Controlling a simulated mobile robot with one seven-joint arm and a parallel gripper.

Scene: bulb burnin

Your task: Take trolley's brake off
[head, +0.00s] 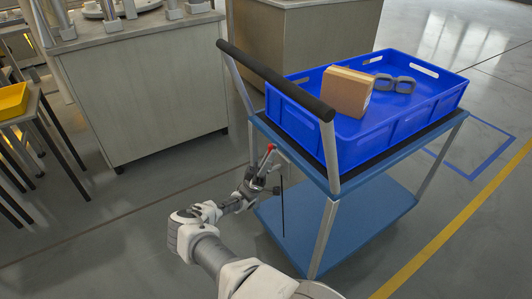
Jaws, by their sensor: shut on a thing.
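The trolley (335,222) has blue decks, grey posts and a black push handle (277,79). A small brake lever with a red knob (270,147) sticks up at the trolley's near left end, just below the upper deck's edge. My gripper (262,178) is at this lever, below the red knob, and is shut on it. The fingers hide part of the lever. A thin dark rod (283,210) hangs down beside the gripper toward the lower deck. The wheels and brake shoes are hidden or too small to tell.
A blue crate (385,137) on the upper deck holds a cardboard box (347,91) and a grey double-ring object (394,83). Cabinets (145,95) stand behind and left. A table with a yellow bin (12,101) is at far left. Floor left of the trolley is clear.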

